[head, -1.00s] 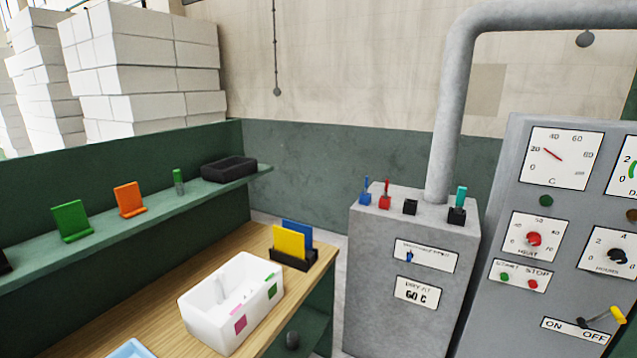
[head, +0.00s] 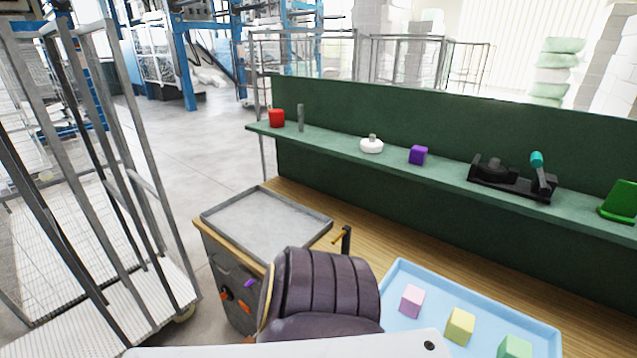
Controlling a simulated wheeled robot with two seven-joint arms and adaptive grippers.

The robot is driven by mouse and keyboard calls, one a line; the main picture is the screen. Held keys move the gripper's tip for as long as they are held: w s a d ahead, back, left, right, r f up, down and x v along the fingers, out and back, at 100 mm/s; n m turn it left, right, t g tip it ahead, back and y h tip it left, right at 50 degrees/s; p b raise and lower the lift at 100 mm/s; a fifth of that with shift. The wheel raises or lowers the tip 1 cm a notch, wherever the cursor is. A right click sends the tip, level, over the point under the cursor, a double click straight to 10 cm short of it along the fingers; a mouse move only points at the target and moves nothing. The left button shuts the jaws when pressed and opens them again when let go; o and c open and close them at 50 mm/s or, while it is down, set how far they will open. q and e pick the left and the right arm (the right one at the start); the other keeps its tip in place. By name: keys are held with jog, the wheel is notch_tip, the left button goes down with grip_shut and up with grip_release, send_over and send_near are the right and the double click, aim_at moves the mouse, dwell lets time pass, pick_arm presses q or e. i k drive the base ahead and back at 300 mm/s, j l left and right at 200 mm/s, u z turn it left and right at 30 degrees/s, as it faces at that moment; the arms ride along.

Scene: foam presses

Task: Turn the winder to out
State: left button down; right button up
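A small crank with a dark upright post and a brass-coloured handle (head: 341,238) stands at the bench beside the grey tray; it may be the winder. No "out" marking is readable on it. A black device with a teal-knobbed lever (head: 539,172) sits on the green shelf, its lever upright. A grey cabinet front (head: 229,291) below the tray carries small orange, purple and dark parts, too small to read. Neither gripper shows. A dark ribbed shape and a white surface at the bottom hide part of the bench and cabinet.
A grey tray (head: 268,222) tops the bench's left end. A blue tray (head: 398,268) holds pink, yellow and green blocks. The green shelf (head: 330,148) bears a red block, grey post, white knob and purple cube.

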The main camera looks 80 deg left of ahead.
aim_at(226, 293)
jog(key=u, duration=3.75)
